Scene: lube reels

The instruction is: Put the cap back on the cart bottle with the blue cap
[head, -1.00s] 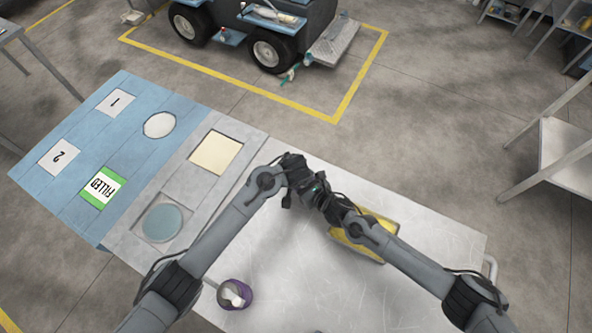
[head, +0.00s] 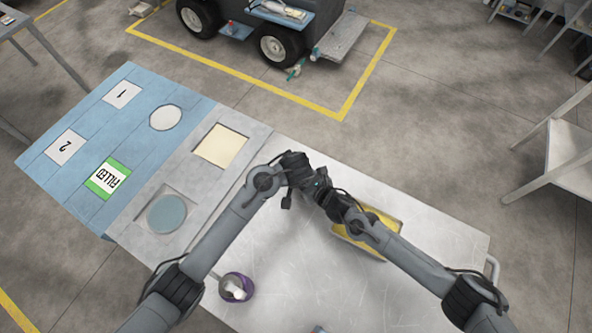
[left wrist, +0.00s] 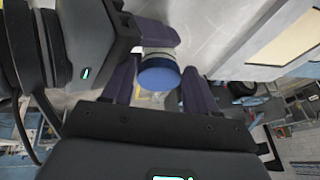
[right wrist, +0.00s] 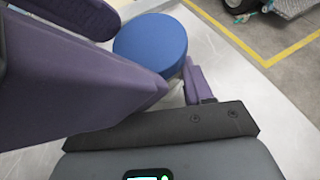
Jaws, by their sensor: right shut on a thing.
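A round blue cap (right wrist: 150,45) shows between the fingers of my right gripper (right wrist: 178,88), which is shut on it. In the left wrist view the cap (left wrist: 159,76) has a paler grey band behind it, and a purple finger of the right gripper lies against that band. My left gripper (left wrist: 159,88) has its fingers apart on either side of the cap; contact is hard to judge. In the head view both grippers meet above the metal cart top (head: 300,250), and the wrists hide the cap. I cannot make out the bottle's body.
A yellow tray (head: 378,246) lies under my right arm. A purple-rimmed cup (head: 237,288) with a pale thing inside stands near the cart's left edge. A small bluish object (head: 318,328) shows at the bottom edge. The blue board (head: 85,165) with labels lies left.

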